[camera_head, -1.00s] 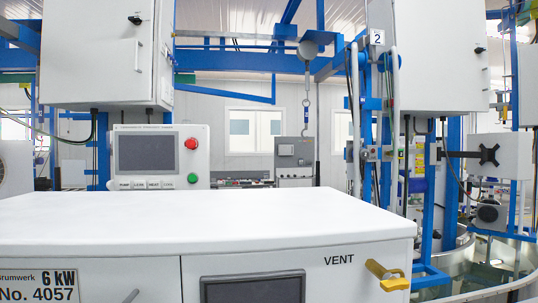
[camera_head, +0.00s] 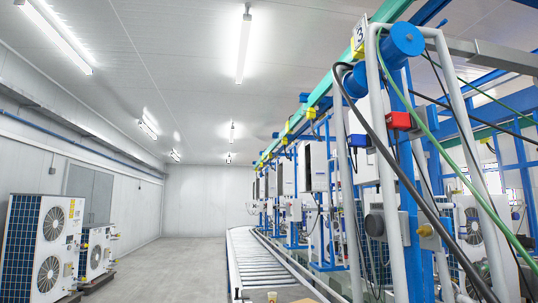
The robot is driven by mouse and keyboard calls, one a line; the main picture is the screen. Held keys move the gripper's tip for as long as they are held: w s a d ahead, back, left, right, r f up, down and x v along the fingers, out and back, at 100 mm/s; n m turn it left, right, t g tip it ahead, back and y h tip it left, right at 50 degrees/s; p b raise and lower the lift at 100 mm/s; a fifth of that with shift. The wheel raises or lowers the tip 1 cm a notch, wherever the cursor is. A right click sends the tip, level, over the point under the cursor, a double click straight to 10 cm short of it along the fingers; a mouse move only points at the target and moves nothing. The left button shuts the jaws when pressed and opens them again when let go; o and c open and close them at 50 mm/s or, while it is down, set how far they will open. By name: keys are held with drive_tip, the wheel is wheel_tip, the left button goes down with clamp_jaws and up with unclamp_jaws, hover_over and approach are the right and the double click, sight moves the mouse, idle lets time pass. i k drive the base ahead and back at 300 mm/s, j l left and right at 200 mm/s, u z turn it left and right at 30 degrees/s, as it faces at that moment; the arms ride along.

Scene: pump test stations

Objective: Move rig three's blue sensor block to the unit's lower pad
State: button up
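A sign with the number 3 (camera_head: 360,33) hangs at the top of the nearest rig (camera_head: 410,180), at the right of the head view. A small blue block (camera_head: 359,140) sits on this rig, left of a red box (camera_head: 398,121) and a little lower. I cannot tell for sure that it is the sensor block. I cannot make out a lower pad; pipes and hoses cover much of the rig's lower part. My gripper is not in view.
A roller conveyor (camera_head: 262,262) runs along the left side of the rig row. Two fan units (camera_head: 40,245) (camera_head: 97,250) stand by the left wall. The grey floor (camera_head: 180,268) between them and the conveyor is clear. Black and green hoses cross in front of the rig.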

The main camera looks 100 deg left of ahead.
sight(355, 140)
drive_tip(key=u, duration=1.85)
drive_tip(key=z, duration=0.3)
drive_tip(key=j+z, duration=1.05)
